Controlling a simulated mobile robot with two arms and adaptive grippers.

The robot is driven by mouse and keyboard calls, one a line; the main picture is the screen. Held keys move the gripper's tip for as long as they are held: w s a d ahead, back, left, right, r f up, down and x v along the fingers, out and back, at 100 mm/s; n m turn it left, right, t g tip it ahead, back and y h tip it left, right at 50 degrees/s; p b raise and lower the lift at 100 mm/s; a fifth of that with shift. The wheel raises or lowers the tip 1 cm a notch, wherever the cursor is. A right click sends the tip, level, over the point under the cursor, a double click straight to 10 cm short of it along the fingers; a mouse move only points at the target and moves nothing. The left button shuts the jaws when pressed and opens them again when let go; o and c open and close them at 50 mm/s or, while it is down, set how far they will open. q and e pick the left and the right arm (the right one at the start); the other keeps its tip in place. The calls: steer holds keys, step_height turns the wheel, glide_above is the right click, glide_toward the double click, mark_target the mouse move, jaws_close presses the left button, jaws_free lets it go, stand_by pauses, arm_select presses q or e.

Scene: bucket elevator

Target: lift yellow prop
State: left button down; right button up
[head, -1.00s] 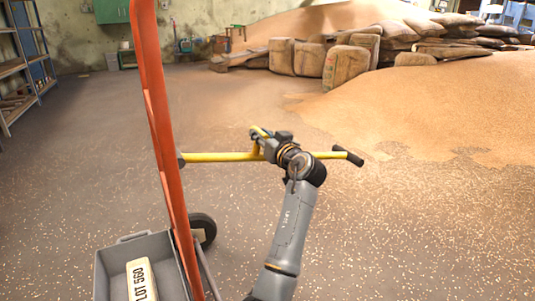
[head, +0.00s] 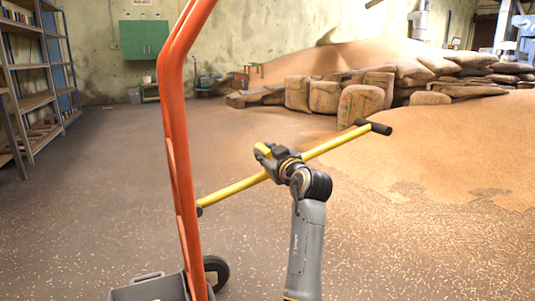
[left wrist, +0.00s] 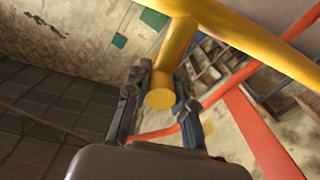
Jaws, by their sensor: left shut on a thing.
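The yellow prop (head: 325,147) is a long bar with dark end caps. In the head view it is tilted, its right end higher than its left, and looks clear of the floor. My left gripper (head: 272,160) is at the middle of the bar. In the left wrist view the left gripper (left wrist: 162,88) is shut on a short yellow stub that branches from the prop (left wrist: 235,25), one finger on each side. The prop's lower left end is close to the orange frame in the picture; I cannot tell whether they touch. My right gripper is not in view.
An orange hand-truck frame (head: 176,130) with a black wheel (head: 215,272) stands at left, a grey bin (head: 150,289) at its foot. Shelves (head: 30,90) stand far left. A grain heap (head: 460,150) and stacked sacks (head: 360,104) fill the right and back. Open floor lies between.

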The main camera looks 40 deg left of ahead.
arm_select(q)
steer(key=shift+r, duration=0.3)
steer(key=c, duration=1.1)
jaws_free()
steer(key=shift+s, duration=0.1)
steer(key=shift+f, duration=0.1)
steer(key=v, duration=0.7)
steer(key=shift+d, duration=0.2)
